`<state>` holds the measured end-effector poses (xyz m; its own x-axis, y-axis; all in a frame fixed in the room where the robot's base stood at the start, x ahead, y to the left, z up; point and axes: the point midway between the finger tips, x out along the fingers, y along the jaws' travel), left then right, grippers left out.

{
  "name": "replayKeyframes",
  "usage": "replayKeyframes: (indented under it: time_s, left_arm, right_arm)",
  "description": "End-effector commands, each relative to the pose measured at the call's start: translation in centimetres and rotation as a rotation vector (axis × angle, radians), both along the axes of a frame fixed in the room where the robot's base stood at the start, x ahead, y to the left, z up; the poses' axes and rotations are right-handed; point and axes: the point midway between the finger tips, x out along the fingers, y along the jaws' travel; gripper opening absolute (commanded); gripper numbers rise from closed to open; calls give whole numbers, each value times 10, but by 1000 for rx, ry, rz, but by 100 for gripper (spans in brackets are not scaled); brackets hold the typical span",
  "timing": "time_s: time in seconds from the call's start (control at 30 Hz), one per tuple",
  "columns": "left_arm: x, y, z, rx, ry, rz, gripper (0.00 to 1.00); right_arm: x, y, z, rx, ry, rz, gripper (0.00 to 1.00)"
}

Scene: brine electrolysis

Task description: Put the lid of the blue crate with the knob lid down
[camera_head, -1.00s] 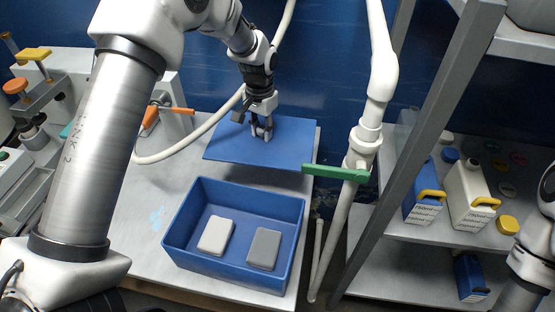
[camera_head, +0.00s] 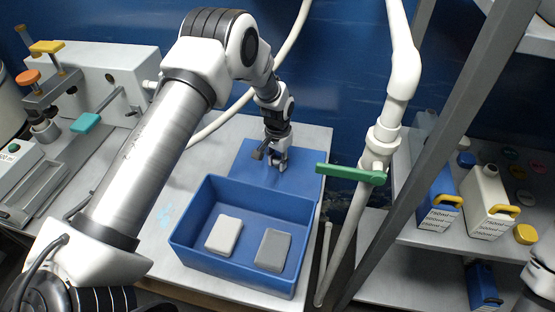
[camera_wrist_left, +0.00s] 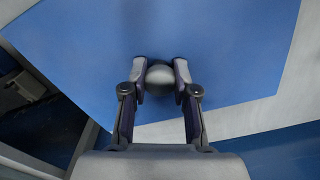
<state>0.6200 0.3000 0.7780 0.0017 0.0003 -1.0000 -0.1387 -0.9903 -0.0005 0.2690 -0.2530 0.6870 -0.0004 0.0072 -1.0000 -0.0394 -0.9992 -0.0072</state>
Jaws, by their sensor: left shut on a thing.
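The flat blue lid (camera_head: 305,182) is behind the open blue crate (camera_head: 205,254), and the crate's back wall hides its near edge. I cannot tell whether the lid touches the bench. My left gripper (camera_head: 276,164) points down at the lid and is shut on its grey round knob. The left wrist view shows the knob (camera_wrist_left: 160,77) between the two fingertips (camera_wrist_left: 160,80), with the lid (camera_wrist_left: 225,40) spread beneath. Inside the crate lie a white block (camera_head: 223,235) and a grey block (camera_head: 272,250). My right gripper is out of view.
A white pipe with a green valve handle (camera_head: 350,174) stands right of the lid. A shelf on the right holds blue and white jugs (camera_head: 487,203). Bench equipment (camera_head: 105,85) is at the left. The bench left of the crate (camera_head: 180,190) is clear.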

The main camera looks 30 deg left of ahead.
Motion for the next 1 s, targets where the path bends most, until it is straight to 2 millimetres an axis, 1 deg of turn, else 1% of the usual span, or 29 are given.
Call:
replayKeyframes:
  time_s: [0.2, 0.23, 0.27, 0.3, 0.57, 0.63, 0.67, 0.77, 0.87, 1.0]
  left_arm:
    - [0, 0, -3, 0, 0, 0, 0]
    - [0, 0, -2, 0, 0, 0, 35]
    - [0, 0, -2, 0, 0, 0, 46]
    - [0, 0, -2, 0, 0, 0, 53]
    - [0, 0, -1, 0, 0, 0, 53]
    - [0, 0, 3, 0, 0, 0, 53]
    - [0, 0, 4, 0, -1, 0, 53]
    - [1, 0, 19, 0, -4, -1, 53]
    - [1, 0, 43, 0, -6, -1, 53]
    - [1, 0, 80, -1, -5, 0, 53]
  right_arm:
    - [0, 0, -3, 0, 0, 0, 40]
    - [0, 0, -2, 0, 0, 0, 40]
    - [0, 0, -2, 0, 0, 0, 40]
    - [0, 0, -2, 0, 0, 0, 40]
    - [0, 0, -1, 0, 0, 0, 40]
    - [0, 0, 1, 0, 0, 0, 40]
    - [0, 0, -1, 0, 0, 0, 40]
    - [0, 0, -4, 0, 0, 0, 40]
    - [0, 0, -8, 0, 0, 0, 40]
    - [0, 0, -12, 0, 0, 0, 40]
